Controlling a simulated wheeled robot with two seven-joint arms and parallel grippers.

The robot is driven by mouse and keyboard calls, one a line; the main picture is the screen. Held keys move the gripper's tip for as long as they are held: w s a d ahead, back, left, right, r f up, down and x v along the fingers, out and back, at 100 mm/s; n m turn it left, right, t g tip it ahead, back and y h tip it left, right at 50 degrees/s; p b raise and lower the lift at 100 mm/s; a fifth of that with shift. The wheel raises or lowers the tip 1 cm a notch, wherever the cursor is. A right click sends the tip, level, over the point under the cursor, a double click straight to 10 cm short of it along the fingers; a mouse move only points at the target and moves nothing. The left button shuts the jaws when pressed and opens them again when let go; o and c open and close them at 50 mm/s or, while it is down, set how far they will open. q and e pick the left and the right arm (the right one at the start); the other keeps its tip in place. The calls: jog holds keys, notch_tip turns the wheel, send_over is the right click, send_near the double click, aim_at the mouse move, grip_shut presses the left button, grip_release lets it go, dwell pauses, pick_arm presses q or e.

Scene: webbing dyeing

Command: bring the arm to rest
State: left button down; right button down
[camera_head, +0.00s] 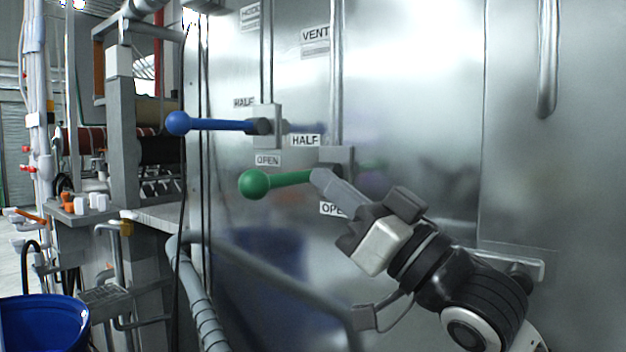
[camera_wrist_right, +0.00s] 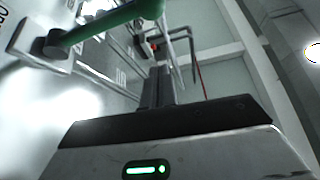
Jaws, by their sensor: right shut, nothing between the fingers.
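My right gripper (camera_head: 322,178) is shut and empty. In the head view its fingertips overlap the pivot end of the green lever, so I cannot tell there whether they touch. The green lever (camera_head: 270,184) points left from its mount on the steel panel, ending in a round knob. In the right wrist view, the green lever (camera_wrist_right: 112,22) crosses the upper left, and my shut fingers (camera_wrist_right: 156,88) appear apart from it. My left gripper is in neither view.
A blue lever (camera_head: 215,124) points left, above the green one, beside labels reading HALF and OPEN. A grey rail (camera_head: 290,268) runs in front of the steel panel (camera_head: 420,100). A blue bin (camera_head: 40,322) stands at the lower left, near machinery with rollers.

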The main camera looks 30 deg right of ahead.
jog(key=shift+f, duration=0.15)
dwell(0.4)
jog(key=w+a+f+m+g+h+p, duration=0.1)
jog(key=w+f+g+h, duration=0.15)
jog(key=f, duration=1.15)
jog(key=w+a+f+m+g+h+p, duration=0.1)
jog(key=f+m+g+h, duration=0.15)
jog(key=f, duration=1.15)
jog(key=s+a+f+n+g, duration=0.1)
jog(key=s+a+f+g, duration=0.2)
jog(key=s+f, duration=0.4)
jog(key=s+a+f+n+g+h, duration=0.1)
jog(key=s+a+f+g, duration=0.2)
jog(key=s+f, duration=0.5)
notch_tip(320, 180, down, 7)
jog(key=shift+a+f+p, duration=0.15)
jog(key=shift+a+p, duration=0.1)
jog(key=shift+p, duration=0.1)
